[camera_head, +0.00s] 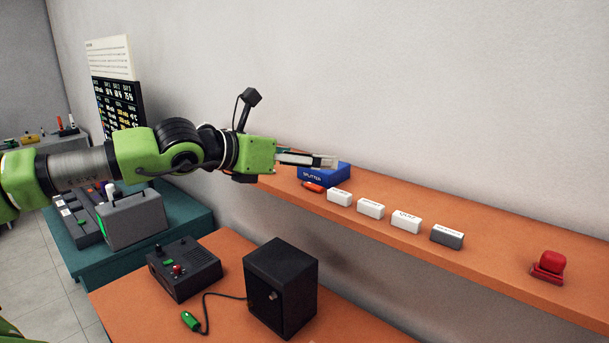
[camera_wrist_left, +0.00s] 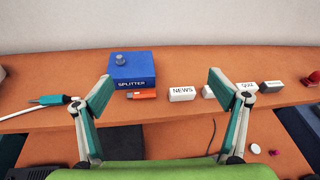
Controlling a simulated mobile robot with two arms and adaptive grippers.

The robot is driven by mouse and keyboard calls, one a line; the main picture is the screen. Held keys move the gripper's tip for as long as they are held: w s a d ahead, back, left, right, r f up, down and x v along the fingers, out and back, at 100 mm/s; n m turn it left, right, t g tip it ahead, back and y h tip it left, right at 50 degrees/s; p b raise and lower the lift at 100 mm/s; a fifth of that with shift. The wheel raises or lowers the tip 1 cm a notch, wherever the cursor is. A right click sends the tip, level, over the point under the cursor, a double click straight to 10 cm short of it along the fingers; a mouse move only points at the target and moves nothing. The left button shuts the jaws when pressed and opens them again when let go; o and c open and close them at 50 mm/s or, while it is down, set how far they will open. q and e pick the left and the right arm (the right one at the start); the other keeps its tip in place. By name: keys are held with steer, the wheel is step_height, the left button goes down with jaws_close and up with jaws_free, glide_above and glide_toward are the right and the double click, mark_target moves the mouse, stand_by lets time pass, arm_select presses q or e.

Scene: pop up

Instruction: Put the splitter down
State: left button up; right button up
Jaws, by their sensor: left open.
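The splitter (camera_head: 338,174) is a blue box standing on the orange shelf (camera_head: 480,272) against the wall. In the left wrist view the splitter (camera_wrist_left: 132,72) shows its label and a round grey knob on top. My left gripper (camera_head: 325,161) reaches in from the left and partly covers the splitter in the head view. In the left wrist view the left gripper (camera_wrist_left: 158,85) is open, with nothing between its fingers. The splitter is beyond the fingers, nearer the left one, and looks apart from them. My right gripper is not in view.
A red-orange stick (camera_wrist_left: 143,95) lies in front of the splitter. A white NEWS block (camera_wrist_left: 182,93) and several other label blocks stand to its right. A teal plug (camera_wrist_left: 45,100) lies left. A red button (camera_head: 549,263) is farther right. A black box (camera_head: 280,285) stands below.

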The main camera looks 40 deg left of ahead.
arm_select(q)
steer(key=y, duration=0.2)
glide_toward(312, 169)
steer(key=w+p, duration=0.3)
steer(key=shift+w+d+f+g, duration=0.15)
steer(key=shift+w+f+g, duration=0.15)
steer(key=shift+w+g, duration=0.1)
steer(key=p+x, duration=0.1)
steer(key=p, duration=0.2)
steer(key=shift+w+f, duration=0.1)
steer(key=shift+w, duration=0.25)
steer(key=shift+p+x, duration=0.85)
steer(key=shift+p, duration=0.05)
steer(key=shift+w+f+p, duration=0.45)
steer(key=shift+w+p, duration=0.05)
steer(key=shift+w, duration=0.15)
steer(key=p+x, duration=0.4)
steer(key=shift+w+r+p, duration=0.15)
steer(key=shift+w+p, duration=0.1)
steer(key=shift+p, duration=0.1)
steer(key=shift+w+d+f, duration=0.1)
steer(key=shift+w+f, duration=0.25)
